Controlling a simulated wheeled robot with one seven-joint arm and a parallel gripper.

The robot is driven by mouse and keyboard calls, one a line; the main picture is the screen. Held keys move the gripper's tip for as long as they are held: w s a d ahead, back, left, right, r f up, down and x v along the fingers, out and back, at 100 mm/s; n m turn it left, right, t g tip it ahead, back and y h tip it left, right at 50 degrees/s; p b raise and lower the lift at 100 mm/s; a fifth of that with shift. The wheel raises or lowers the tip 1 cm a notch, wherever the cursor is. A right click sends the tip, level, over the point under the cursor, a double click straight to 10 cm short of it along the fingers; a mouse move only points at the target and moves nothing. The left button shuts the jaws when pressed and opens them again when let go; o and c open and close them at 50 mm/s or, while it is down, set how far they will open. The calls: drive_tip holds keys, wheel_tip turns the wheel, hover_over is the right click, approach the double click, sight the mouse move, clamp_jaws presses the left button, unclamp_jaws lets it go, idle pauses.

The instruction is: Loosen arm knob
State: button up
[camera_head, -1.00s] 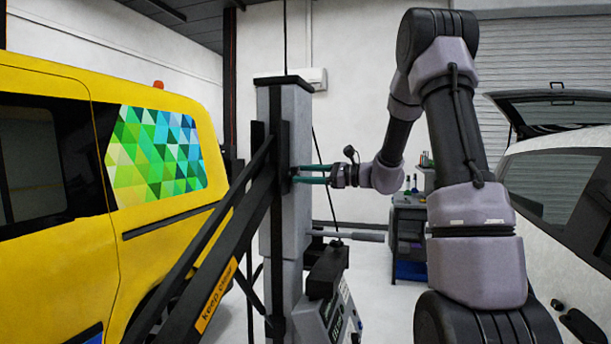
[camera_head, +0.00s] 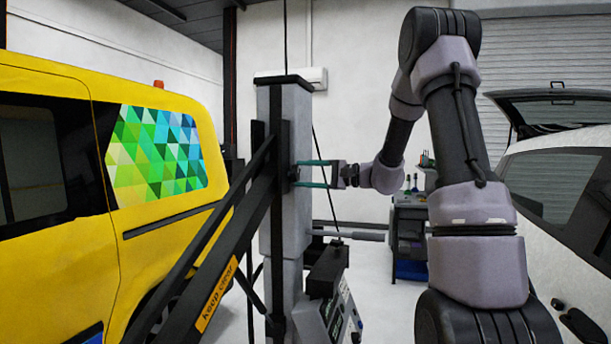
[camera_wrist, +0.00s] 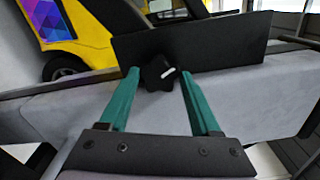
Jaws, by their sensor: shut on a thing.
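The arm knob (camera_wrist: 157,74) is a small black lobed knob with a white mark, on a dark plate on the grey post (camera_head: 291,215). In the wrist view it sits between the teal fingertips of my gripper (camera_wrist: 159,76), which is shut on it. In the head view my gripper (camera_head: 297,174) reaches the post from the right, one finger above the other. The knob is small and dark there, partly hidden at the fingertips.
A yellow van (camera_head: 60,240) stands at left, a white car (camera_head: 560,215) at right. A grey bar (camera_head: 350,235) and a dark box (camera_head: 327,270) lie below my gripper.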

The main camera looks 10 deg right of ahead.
drive_tip(key=shift+f+n, duration=0.15)
drive_tip(key=shift+n, duration=0.35)
drive_tip(key=o, duration=1.4)
drive_tip(key=shift+c, duration=0.2)
drive_tip(key=shift+d, duration=0.1)
drive_tip(key=v, duration=1)
drive_tip(key=shift+s+d, duration=0.2)
drive_tip(key=shift+d, duration=0.05)
